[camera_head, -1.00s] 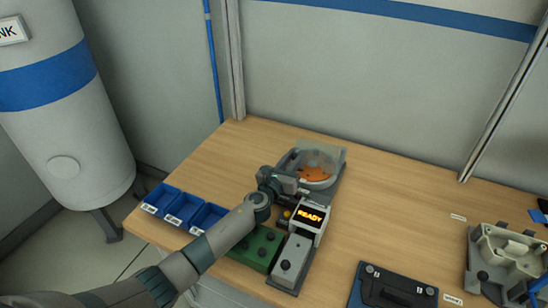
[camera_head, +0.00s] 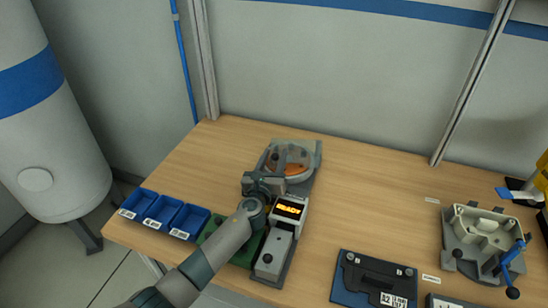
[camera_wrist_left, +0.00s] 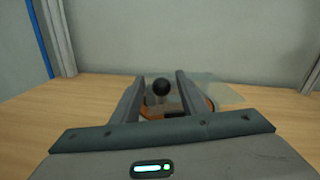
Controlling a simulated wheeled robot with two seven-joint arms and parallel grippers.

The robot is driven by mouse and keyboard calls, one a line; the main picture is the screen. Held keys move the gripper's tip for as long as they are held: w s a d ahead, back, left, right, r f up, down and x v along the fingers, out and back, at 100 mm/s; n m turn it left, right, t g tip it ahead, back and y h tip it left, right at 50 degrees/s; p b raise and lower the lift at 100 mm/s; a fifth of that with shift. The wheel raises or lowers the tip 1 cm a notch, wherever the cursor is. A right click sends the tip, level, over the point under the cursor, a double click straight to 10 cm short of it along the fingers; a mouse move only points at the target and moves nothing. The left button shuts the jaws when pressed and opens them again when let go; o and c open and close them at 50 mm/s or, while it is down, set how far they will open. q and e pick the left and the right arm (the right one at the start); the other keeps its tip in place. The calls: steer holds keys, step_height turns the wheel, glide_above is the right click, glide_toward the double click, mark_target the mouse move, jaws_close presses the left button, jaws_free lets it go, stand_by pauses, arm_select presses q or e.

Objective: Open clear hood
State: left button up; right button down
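The clear hood (camera_head: 301,150) is a see-through cover over a round orange-and-grey dish on the grey machine at the table's middle. It also shows as a pale transparent panel in the left wrist view (camera_wrist_left: 216,90). My left gripper (camera_head: 266,182) is at the machine's near left side, beside the dish. In the left wrist view its fingers (camera_wrist_left: 161,78) are apart. A black ball knob (camera_wrist_left: 161,88) appears between them with gaps on both sides; I cannot tell its exact depth. My right gripper is not in view.
A lit display reading READY (camera_head: 289,207) and a grey box with a black knob (camera_head: 272,256) are in front of the dish. Blue bins (camera_head: 161,212) stand left. A dark blue case (camera_head: 375,280) and a beige fixture (camera_head: 484,232) lie right, with bare table between.

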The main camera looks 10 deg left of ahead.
arm_select(q)
steer(key=shift+s, duration=0.15)
steer(key=shift+s+a, duration=0.1)
steer(key=shift+s, duration=0.4)
steer(key=s, duration=0.5)
steer(key=s+a+b, duration=0.1)
steer(key=s, duration=0.4)
steer(key=s+a, duration=0.1)
steer(key=s, duration=0.4)
steer(key=shift+a, duration=0.25)
steer(key=shift+s, duration=0.45)
